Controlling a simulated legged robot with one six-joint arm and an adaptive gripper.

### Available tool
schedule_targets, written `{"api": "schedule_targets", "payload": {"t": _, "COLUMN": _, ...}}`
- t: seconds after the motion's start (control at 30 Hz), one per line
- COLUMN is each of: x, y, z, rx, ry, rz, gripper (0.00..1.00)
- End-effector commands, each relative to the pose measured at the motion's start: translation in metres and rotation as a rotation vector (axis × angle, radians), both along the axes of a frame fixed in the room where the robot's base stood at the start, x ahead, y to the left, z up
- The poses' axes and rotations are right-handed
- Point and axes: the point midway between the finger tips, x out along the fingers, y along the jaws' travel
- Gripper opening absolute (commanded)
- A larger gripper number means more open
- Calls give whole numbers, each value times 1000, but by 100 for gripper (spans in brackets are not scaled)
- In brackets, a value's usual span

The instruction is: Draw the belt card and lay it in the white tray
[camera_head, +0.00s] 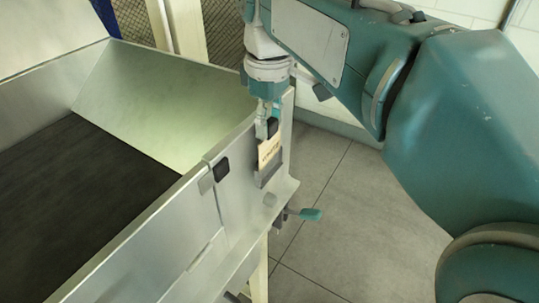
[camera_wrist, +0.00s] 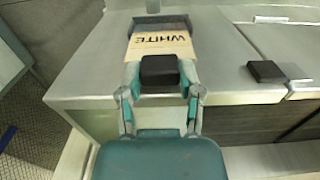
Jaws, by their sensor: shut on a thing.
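The cream belt card (camera_head: 268,152) hangs upright at the outer end of the metal conveyor side. In the wrist view the card (camera_wrist: 160,45) reads "WHITE" and has a black block at its near end. My gripper (camera_wrist: 160,88) is shut on the black block; in the head view my gripper (camera_head: 266,121) points straight down above the card. The card's far end meets a dark grey holder (camera_wrist: 160,22), also seen in the head view (camera_head: 268,175). I cannot tell how deep the card sits in it. No white tray can be made out.
A second black block (camera_head: 221,169) sits on the metal side wall, and shows in the wrist view (camera_wrist: 266,71). The dark belt (camera_head: 70,205) lies inside sloped metal walls. A teal-handled lever (camera_head: 311,214) sticks out below the holder. Grey tiled floor is open to the right.

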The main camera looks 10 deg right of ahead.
Motion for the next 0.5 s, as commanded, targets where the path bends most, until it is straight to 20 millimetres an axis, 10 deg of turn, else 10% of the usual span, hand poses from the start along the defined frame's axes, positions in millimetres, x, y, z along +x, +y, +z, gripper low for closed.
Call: {"api": "schedule_targets", "payload": {"t": 0.5, "x": 0, "y": 0, "z": 18, "rx": 0, "ry": 0, "rz": 0, "gripper": 0}}
